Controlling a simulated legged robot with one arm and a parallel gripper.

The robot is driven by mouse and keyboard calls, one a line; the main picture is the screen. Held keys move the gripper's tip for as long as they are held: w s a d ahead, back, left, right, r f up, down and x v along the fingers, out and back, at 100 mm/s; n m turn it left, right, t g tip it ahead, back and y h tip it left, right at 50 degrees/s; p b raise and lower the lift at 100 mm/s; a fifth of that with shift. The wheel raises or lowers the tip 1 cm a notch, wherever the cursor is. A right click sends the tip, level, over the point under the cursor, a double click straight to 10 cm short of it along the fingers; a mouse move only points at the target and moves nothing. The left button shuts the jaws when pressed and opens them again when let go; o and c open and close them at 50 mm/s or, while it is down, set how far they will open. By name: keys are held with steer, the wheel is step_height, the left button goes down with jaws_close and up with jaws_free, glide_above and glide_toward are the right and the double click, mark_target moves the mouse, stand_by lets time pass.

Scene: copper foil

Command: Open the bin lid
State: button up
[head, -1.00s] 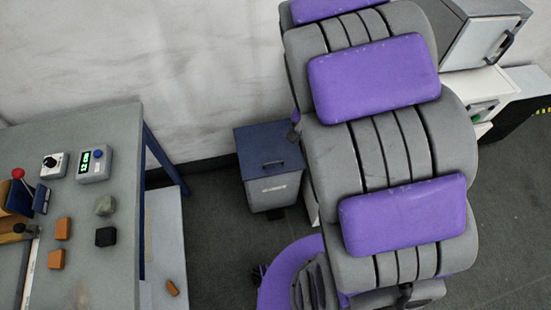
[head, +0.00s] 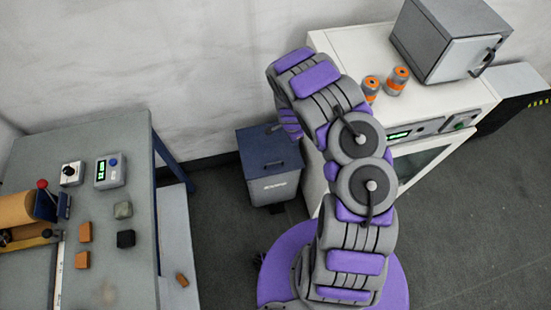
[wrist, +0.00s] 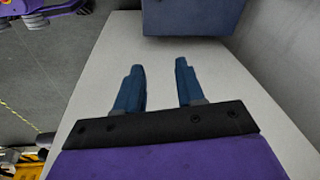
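The bin (head: 272,185) stands on the floor between the workbench and the white cabinet. It has a grey body and a dark blue lid (head: 262,146), which is shut, with a small dark handle (head: 274,163) near its front edge. My arm bends over to the right of the bin, and its far end is mostly hidden in the head view. In the wrist view my gripper (wrist: 160,66) has two blue fingers spread apart with nothing between them. A dark blue surface, probably the bin lid (wrist: 190,15), lies beyond the fingertips, apart from them.
The white cabinet (head: 345,48) stands close right of the bin, with two orange-banded cans (head: 397,80) and a grey box oven (head: 450,45) on top. The workbench (head: 120,260) is at left. Floor in front of the bin is clear.

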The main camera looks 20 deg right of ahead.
steer(key=a+f+m+y+p, duration=0.1)
steer(key=a+f+m+p, duration=0.1)
steer(key=a+f, duration=0.35)
steer(key=b, duration=1.1)
glide_above(276, 163)
steer(key=s, duration=0.1)
step_height(276, 163, down, 13)
steer(key=shift+t, duration=0.3)
steer(key=f+b, duration=0.4)
steer(key=w+f+b, duration=0.1)
steer(key=f+b, duration=0.1)
steer(key=shift+d, duration=0.1)
jaws_close()
